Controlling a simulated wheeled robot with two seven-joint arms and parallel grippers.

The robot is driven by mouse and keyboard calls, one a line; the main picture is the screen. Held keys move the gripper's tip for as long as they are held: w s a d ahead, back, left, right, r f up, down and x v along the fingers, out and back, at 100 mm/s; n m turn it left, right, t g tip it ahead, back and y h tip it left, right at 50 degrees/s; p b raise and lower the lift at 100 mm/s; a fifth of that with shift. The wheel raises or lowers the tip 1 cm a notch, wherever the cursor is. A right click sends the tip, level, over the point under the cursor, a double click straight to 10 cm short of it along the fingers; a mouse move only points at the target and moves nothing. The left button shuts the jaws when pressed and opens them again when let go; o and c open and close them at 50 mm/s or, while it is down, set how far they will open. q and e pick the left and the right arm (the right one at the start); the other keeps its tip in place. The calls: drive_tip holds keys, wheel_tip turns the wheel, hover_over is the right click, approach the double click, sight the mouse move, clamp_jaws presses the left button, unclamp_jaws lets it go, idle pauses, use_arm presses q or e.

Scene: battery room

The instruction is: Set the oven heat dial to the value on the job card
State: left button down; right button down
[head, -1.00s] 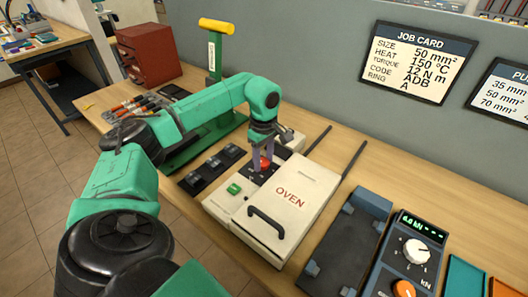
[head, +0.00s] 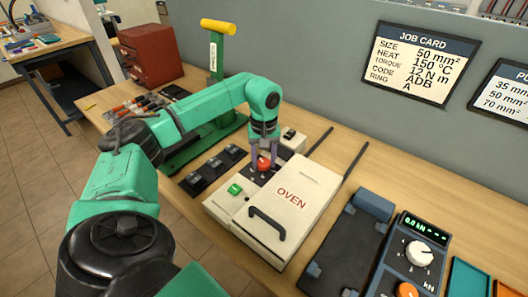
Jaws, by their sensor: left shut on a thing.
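The oven (head: 291,197) is a cream box with a black handle on its lid, standing on the bench. Its red heat dial (head: 264,162) sits on a dark panel at the oven's back left. My left gripper (head: 263,158) points down over the dial, its fingers on either side of it, shut on it. The dial's scale and pointer are too small and covered to read. The job card (head: 419,64) on the wall reads heat 150 °C, size 50 mm², torque 12 N m. My right gripper is not in view.
A green switch (head: 235,189) is on the oven's front left. A black tray (head: 216,167) lies left of it. A press unit (head: 411,262) with white and orange knobs stands at right. A yellow-handled green tool (head: 217,50) and red drawers (head: 150,53) are behind.

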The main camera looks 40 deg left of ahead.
use_arm(q)
drive_tip(key=shift+w+a+r, duration=0.1)
drive_tip(key=shift+w+r, duration=0.05)
drive_tip(key=shift+r, duration=0.05)
drive_tip(key=shift+c, duration=1.5)
unclamp_jaws()
drive_tip(key=shift+f, duration=0.1)
wheel_tip(320, 180, up, 10)
wheel_tip(320, 180, up, 5)
drive_tip(key=p, duration=0.1)
hover_over(264, 163)
drive_tip(key=shift+f, duration=0.2)
